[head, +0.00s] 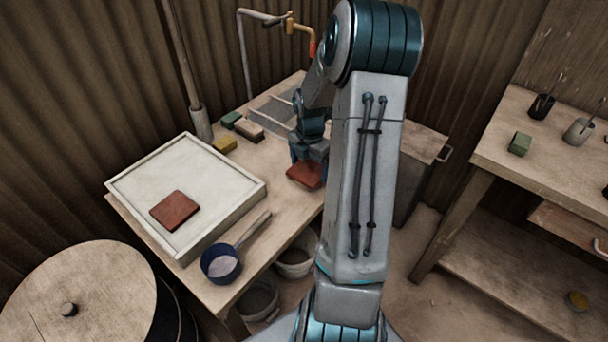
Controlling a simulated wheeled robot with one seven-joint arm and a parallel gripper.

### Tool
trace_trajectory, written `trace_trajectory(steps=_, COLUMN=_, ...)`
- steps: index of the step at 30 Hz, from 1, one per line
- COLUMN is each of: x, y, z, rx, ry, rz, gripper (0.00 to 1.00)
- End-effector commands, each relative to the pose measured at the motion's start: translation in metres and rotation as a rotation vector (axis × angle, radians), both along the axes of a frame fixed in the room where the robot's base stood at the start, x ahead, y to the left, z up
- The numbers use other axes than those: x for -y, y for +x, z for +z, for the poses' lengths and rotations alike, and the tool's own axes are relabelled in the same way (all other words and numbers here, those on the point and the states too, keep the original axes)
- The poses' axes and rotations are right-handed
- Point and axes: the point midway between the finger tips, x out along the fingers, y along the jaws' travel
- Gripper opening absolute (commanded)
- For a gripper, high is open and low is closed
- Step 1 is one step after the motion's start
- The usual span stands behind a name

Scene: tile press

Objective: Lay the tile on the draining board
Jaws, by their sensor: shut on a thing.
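My gripper (307,158) is shut on a red-brown tile (304,176) near the right edge of the wooden table. Whether the tile touches the table or hangs just above it I cannot tell. Another red-brown tile (174,210) lies flat on a wide pale board (207,180) with a raised rim, at the left of the table. A grey panel with light strips (268,112) lies at the back of the table, partly hidden by my arm. Which of these two is the draining board I cannot tell for sure.
A dark blue ladle-like pan (221,264) lies at the table's front, its handle pointing back right. Small coloured blocks (224,145) sit behind the pale board. A pipe with a tap (292,24) rises at the back. A round wooden lid (85,290) stands front left.

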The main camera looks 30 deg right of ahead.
Motion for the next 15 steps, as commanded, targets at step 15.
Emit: trace_trajectory(steps=15, x=-0.007, y=0.011, z=-0.047, rx=-0.001, ry=-0.001, rz=0.000, gripper=0.57)
